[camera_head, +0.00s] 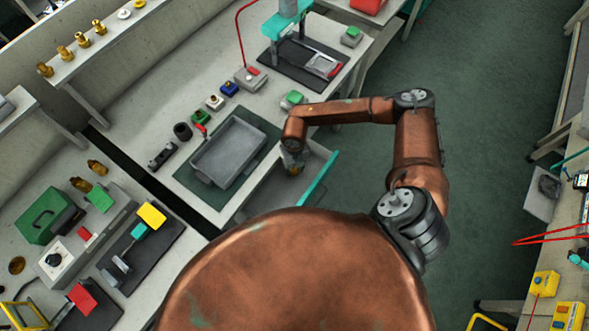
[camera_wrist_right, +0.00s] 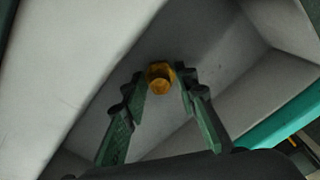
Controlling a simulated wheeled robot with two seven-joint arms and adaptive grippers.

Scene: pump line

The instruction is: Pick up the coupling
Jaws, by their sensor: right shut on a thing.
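The brass coupling (camera_wrist_right: 160,77) sits between the tips of my right gripper (camera_wrist_right: 161,84), which is shut on it. In the head view a small bit of the coupling (camera_head: 295,171) shows below my right gripper (camera_head: 294,161). The gripper points down into an open grey drawer (camera_head: 265,197) with a teal front. The drawer's grey walls and floor fill most of the right wrist view. I cannot tell whether the coupling touches the drawer floor. My left gripper is not in view.
A grey tray (camera_head: 229,153) lies on a dark green mat on the bench beside the drawer. Several brass fittings (camera_head: 82,40) stand on a shelf at the upper left. A teal press (camera_head: 286,20) stands at the back.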

